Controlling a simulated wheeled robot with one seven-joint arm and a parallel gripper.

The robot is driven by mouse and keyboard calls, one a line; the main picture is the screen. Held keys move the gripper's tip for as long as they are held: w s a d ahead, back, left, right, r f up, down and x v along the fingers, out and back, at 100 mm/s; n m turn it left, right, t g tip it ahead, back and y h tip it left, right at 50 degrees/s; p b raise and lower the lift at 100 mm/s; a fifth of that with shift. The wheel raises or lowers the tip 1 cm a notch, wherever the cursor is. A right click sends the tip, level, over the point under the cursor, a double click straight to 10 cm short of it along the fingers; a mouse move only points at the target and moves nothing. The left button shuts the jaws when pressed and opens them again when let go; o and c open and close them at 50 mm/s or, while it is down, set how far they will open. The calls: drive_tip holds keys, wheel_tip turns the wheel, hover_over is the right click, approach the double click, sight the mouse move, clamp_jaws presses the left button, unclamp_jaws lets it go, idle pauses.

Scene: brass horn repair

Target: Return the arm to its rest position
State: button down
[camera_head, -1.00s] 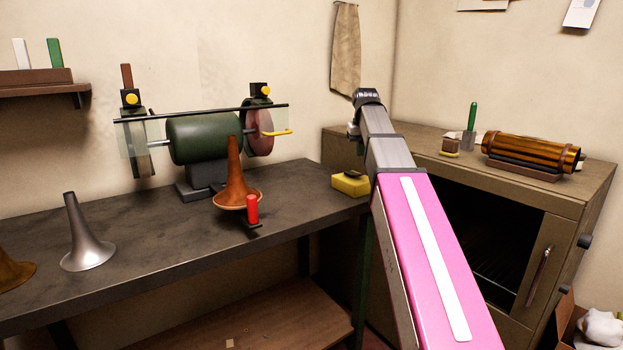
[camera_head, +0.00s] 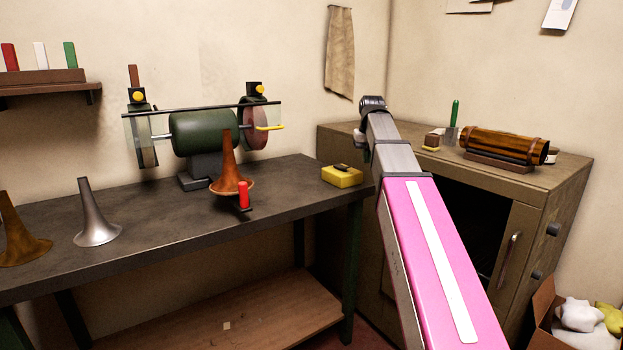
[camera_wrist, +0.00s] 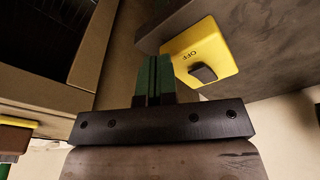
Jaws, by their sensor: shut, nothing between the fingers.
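My arm (camera_head: 425,240) is stretched forward over the gap between the dark workbench (camera_head: 130,215) and the brown cabinet (camera_head: 560,180). Its wrist end is above and beside the bench's right end. My gripper (camera_wrist: 154,62) shows in the wrist view with its dark green fingers together and nothing between them. In the head view the fingers are hidden by the arm. A yellow switch box marked OFF (camera_wrist: 208,52) is beside the fingers in the wrist view. It sits on the bench's right corner in the head view (camera_head: 342,177).
A green polishing machine (camera_head: 205,135), a copper horn (camera_head: 230,170), a silver horn (camera_head: 95,218) and a brown horn (camera_head: 18,240) stand on the bench. The cabinet top holds an amber cylinder (camera_head: 505,146) and a green-handled tool (camera_head: 454,115). A cardboard box (camera_head: 545,305) stands at lower right.

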drive_tip(key=s+f, duration=0.4)
drive_tip(key=f, duration=0.9)
drive_tip(key=s+f, duration=0.4)
drive_tip(key=f, duration=0.9)
drive_tip(key=s+f+g, duration=0.1)
drive_tip(key=s+f, duration=1.4)
drive_tip(key=f, duration=0.3)
drive_tip(key=shift+f+m+g, duration=0.2)
drive_tip(key=shift+m+g, duration=0.1)
drive_tip(key=shift+m, duration=0.1)
